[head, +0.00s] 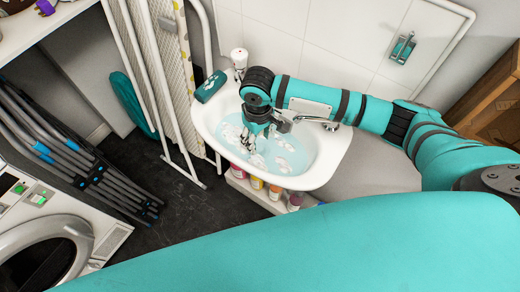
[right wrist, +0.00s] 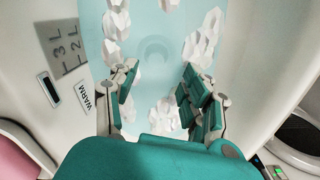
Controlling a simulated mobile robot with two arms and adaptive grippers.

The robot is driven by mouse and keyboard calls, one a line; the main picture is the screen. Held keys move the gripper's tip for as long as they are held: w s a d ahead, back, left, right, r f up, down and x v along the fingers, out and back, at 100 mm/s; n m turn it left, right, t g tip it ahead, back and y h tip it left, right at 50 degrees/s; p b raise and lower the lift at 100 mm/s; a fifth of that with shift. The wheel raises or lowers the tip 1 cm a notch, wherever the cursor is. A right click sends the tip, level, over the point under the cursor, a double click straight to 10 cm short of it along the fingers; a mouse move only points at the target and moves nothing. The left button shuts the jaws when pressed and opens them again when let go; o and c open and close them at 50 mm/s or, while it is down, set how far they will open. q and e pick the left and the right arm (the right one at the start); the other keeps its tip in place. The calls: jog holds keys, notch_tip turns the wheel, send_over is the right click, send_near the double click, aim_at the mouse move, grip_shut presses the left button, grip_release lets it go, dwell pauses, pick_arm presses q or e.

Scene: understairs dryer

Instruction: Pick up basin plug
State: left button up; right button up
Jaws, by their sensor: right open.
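A white basin (head: 324,160) holds pale blue water with white foam clumps. In the right wrist view, a faint round shape (right wrist: 153,50) shows under the water near the top middle, and it looks like the plug. I cannot make out its details. In the head view the plug is not discernible, with my arm and foam over that area. My right gripper (head: 254,146) points down into the basin. In the right wrist view its fingers (right wrist: 158,88) are spread apart with only water and foam between them, and the round shape lies beyond the tips. My left gripper is not in view.
A faucet (head: 318,120) stands at the basin's back right. Several bottles (head: 275,191) stand below. A drying rack (head: 150,70) and a front-loading machine (head: 95,232) are left.

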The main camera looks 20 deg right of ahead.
aim_at(261, 147)
jog(key=shift+f, duration=0.55)
jog(key=f, duration=0.3)
jog(key=shift+d+f, duration=0.3)
jog(key=shift+d, duration=0.05)
jog(key=shift+f, duration=0.5)
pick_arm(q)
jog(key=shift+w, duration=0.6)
pick_arm(e)
grip_shut()
